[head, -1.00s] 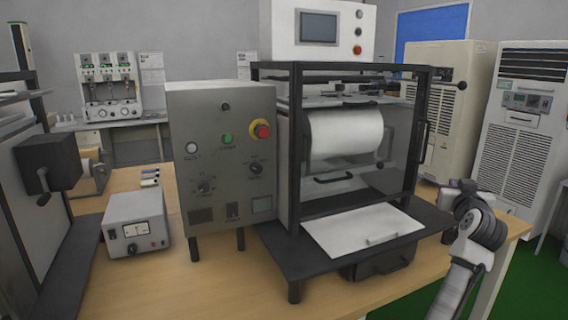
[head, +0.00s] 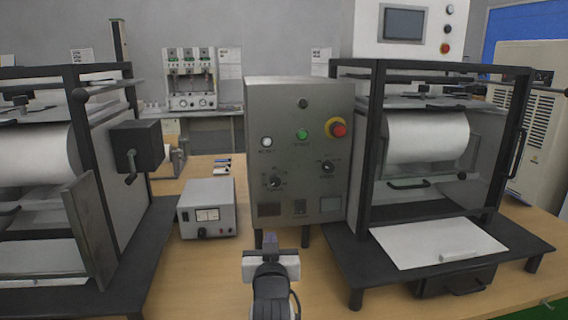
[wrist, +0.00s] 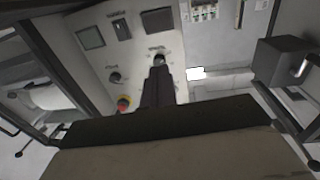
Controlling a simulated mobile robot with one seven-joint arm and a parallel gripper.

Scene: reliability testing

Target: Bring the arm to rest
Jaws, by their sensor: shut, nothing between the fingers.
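My arm (head: 271,290) rises from the bottom centre of the head view. My gripper (head: 270,241) is at its end, in front of the lower part of the grey control box (head: 292,108). In the wrist view the dark fingers of my gripper (wrist: 157,80) are together with nothing between them. They point toward the face of the control box (wrist: 88,57), which looks upside down there. I cannot tell the exact gap between the fingertips and the box.
A drum machine (head: 440,222) stands right of the control box, and another machine (head: 92,185) stands at left. A small power unit (head: 207,208) sits on the wooden table (head: 200,285) between them. Bare tabletop shows in front of the unit.

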